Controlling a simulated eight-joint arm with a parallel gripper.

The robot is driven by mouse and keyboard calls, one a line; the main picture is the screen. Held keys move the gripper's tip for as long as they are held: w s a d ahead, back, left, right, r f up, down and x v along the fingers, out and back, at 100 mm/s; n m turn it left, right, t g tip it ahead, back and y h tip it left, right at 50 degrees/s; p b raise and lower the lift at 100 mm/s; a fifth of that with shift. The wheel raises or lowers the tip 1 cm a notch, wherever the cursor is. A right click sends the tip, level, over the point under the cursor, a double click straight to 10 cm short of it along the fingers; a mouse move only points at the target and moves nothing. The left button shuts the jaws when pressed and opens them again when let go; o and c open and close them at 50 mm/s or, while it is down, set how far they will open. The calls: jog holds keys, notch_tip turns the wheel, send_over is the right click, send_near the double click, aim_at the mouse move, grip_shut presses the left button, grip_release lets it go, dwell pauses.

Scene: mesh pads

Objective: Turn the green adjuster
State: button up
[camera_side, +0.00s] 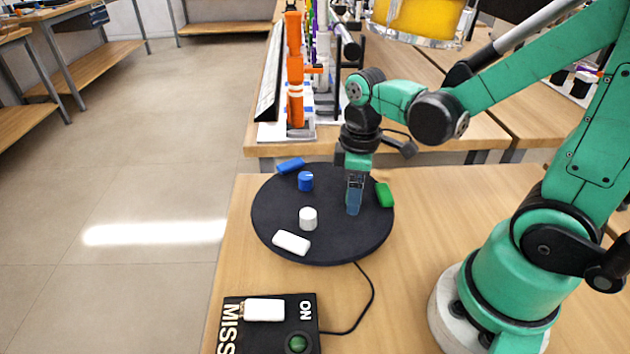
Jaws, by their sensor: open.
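A round black disc (330,248) lies on the wooden table and carries coloured parts. A green block (384,195) sits near its right edge. My gripper (354,204) points down over the right part of the disc, just left of the green block, with its jaws open. I cannot make out a green knob; the spot under and behind my fingers is hidden. I cannot tell whether anything is between the fingers. A blue knob (305,181) and a white knob (308,218) stand upright on the disc, left of my gripper.
A blue block (290,165) and a white block (291,242) lie near the disc's edge. A black box (270,339) with a green button (297,343) stands in front, joined by a cable (371,298). Orange equipment (294,70) stands on the table behind.

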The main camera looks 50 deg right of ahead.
grip_shut()
jog(key=shift+m, duration=0.3)
jog(key=m, duration=0.5)
jog(key=shift+m, duration=0.4)
jog(key=m, duration=0.5)
jog(key=shift+m, duration=0.3)
grip_release()
